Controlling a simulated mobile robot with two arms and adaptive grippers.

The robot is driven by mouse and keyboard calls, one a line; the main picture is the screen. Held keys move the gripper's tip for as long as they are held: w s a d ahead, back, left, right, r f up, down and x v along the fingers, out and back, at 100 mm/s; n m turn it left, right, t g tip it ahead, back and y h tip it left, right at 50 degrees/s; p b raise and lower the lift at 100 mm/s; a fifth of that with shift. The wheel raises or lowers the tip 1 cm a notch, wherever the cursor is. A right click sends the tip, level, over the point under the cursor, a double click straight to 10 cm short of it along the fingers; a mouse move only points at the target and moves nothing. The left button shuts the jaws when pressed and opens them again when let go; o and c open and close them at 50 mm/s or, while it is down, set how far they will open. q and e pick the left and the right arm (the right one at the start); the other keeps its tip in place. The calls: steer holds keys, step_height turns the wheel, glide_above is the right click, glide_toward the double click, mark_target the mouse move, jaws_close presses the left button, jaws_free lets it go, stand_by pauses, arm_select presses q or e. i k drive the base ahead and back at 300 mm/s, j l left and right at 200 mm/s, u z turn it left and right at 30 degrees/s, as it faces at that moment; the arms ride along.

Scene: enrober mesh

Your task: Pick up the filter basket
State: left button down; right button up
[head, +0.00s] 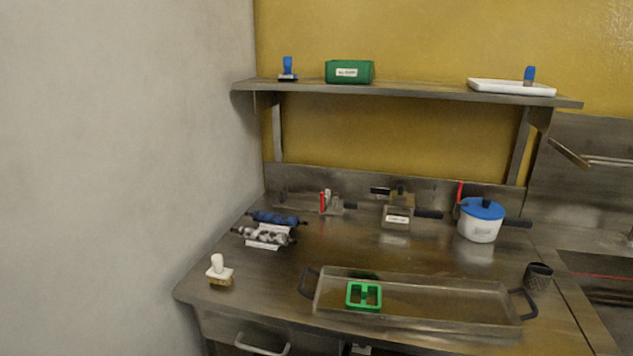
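A small dark mesh-like cup (538,276) stands on the steel counter at the right, just beyond the right handle of a large metal tray. It looks like the filter basket, though it is too small in view to be certain. It appears upright, and nothing covers it. Neither of my grippers is in view.
The wide metal tray (470,315) holds a green frame (364,296). A white pot with a blue lid (482,210) stands behind the cup. A shelf (420,91) overhangs the back.

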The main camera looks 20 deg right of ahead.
mark_target(537, 276)
steer(key=z, duration=2)
steer(key=i+l+u, duration=0.15)
steer(key=l, duration=0.2)
steer(key=i+l+u, duration=0.2)
steer(key=l, duration=0.15)
